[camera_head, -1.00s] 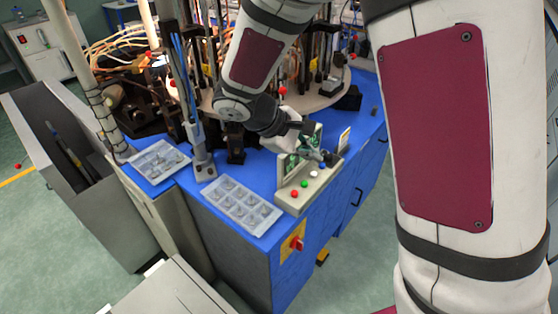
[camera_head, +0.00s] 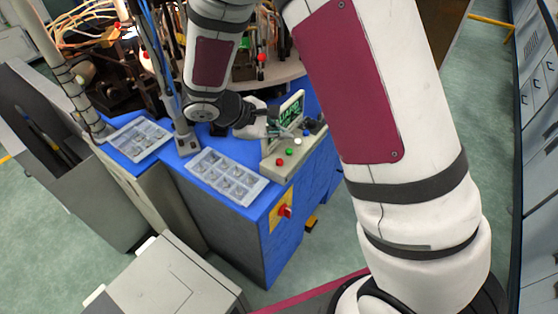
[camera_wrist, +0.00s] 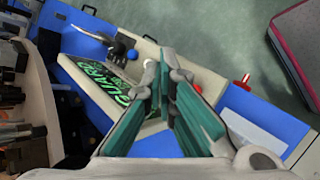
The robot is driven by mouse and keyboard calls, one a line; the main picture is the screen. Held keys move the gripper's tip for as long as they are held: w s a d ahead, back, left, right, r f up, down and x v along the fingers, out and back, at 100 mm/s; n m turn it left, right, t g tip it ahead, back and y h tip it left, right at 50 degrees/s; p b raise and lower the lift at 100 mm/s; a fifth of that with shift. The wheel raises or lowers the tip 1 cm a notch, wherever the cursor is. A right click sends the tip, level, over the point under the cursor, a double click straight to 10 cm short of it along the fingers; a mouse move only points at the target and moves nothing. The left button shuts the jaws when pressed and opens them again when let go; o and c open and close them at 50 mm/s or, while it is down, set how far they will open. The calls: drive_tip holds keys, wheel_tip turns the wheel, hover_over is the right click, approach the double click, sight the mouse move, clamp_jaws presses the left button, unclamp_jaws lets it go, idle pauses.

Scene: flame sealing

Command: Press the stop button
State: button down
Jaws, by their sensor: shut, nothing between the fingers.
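The control box (camera_head: 270,171) is beige, with a row of buttons and an upright green-lettered display (camera_head: 291,111). Its red button (camera_head: 279,162) is at the near end, followed by a green button (camera_head: 289,152), a white button (camera_head: 298,141) and a blue button (camera_head: 306,132). My gripper (camera_head: 284,131) is shut and empty, close by the display and above the box, up the row from the red button. In the wrist view my green-padded fingers (camera_wrist: 168,88) cover part of the button row; the blue button (camera_wrist: 132,54) shows beyond them. I cannot tell whether they touch anything.
A red rotary switch (camera_head: 285,211) on a yellow plate sits on the blue cabinet's (camera_head: 239,231) front. Clear trays (camera_head: 227,175) lie left of the box. A round machine table (camera_head: 275,78) with upright rods stands behind. Floor is open right of the cabinet.

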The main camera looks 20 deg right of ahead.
sight(281, 163)
drive_tip(key=shift+f+b, duration=1.9)
drive_tip(key=shift+f, duration=1.65)
drive_tip(key=shift+f, duration=0.1)
drive_tip(key=shift+f+b, duration=0.3)
drive_tip(key=shift+f+b, duration=0.4)
drive_tip(key=shift+f, duration=0.1)
drive_tip(key=shift+r, duration=0.1)
drive_tip(key=shift+r+p, duration=0.55)
drive_tip(key=shift+r, duration=0.25)
drive_tip(key=shift+r, duration=0.15)
drive_tip(key=shift+r+p, duration=1.45)
drive_tip(key=shift+r, duration=0.95)
